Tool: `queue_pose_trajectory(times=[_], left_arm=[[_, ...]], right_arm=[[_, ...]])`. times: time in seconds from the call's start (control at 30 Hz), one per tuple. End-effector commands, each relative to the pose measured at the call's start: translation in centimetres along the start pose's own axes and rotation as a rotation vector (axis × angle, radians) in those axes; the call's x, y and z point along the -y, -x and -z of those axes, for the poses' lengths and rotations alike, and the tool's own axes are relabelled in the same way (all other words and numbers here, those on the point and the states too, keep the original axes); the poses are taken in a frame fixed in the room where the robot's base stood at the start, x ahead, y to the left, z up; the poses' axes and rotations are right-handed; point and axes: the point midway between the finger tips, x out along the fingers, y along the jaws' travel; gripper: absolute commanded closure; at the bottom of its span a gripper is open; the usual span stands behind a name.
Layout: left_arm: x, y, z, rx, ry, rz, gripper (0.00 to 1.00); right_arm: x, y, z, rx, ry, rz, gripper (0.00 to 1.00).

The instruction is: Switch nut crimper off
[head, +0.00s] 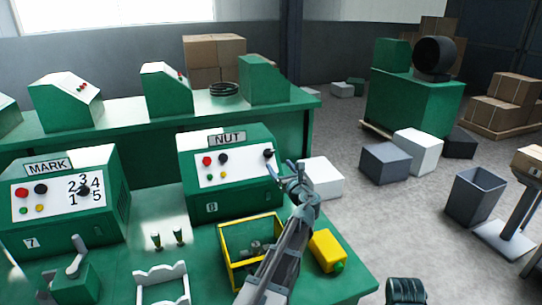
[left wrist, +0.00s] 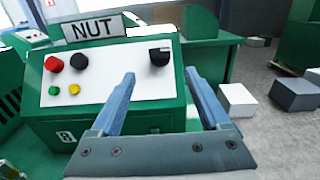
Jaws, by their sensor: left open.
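The nut crimper (head: 236,190) is a green box with a white panel and a NUT sign (head: 227,139). Its panel has a red button (head: 207,161), a black button (head: 223,158), small green and yellow ones, and a black rotary knob (head: 268,153) at the right. The knob (left wrist: 160,57) also shows in the left wrist view, with a light mark near its top. My left gripper (head: 285,168) is open and empty in front of the panel's right side. In the left wrist view its fingertips (left wrist: 160,74) straddle the knob's line of sight, with the knob just above and beyond them.
The MARK machine (head: 65,198) stands to the left with a numbered dial. A yellow-rimmed bin (head: 226,268) and a yellow box (head: 327,250) lie on the green bench near my left arm. A green bench with more machines stands behind. The floor at right holds boxes.

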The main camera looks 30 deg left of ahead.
Motion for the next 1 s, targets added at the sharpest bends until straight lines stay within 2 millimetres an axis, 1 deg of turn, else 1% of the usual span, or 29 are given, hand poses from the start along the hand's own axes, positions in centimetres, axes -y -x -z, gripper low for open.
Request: queue_pose_trajectory(times=[0.03,0.1,0.3,0.4,0.5,0.63,0.97,1.0], left_arm=[[0.1,-1.6,0.0,0.000,0.001,-0.004,0.20],[0.2,-3.0,0.0,0.000,0.001,-0.003,0.20],[0.1,-6.7,0.0,-0.001,0.002,-0.003,0.20],[0.1,-8.0,0.0,-0.001,0.002,-0.002,0.20],[0.1,-8.9,0.0,-0.001,0.002,-0.002,0.20],[0.0,-9.6,0.0,-0.001,0.002,-0.002,0.20],[0.0,-9.8,0.0,-0.001,0.002,-0.001,0.20],[0.0,-9.8,0.0,-0.001,0.002,-0.001,0.25]], right_arm=[[0.0,0.0,0.0,0.000,0.000,0.000,0.50],[0.0,0.0,0.0,0.000,0.000,0.000,0.50],[0.0,0.0,0.0,0.000,0.000,0.000,0.50],[0.0,0.0,0.0,0.000,0.000,0.000,0.50],[0.0,0.0,0.0,0.000,0.000,0.000,0.50],[0.0,0.0,0.0,0.000,0.000,0.000,0.50],[0.0,0.0,0.0,0.000,0.000,0.000,0.50],[0.0,0.0,0.0,0.000,0.000,0.000,0.50]])
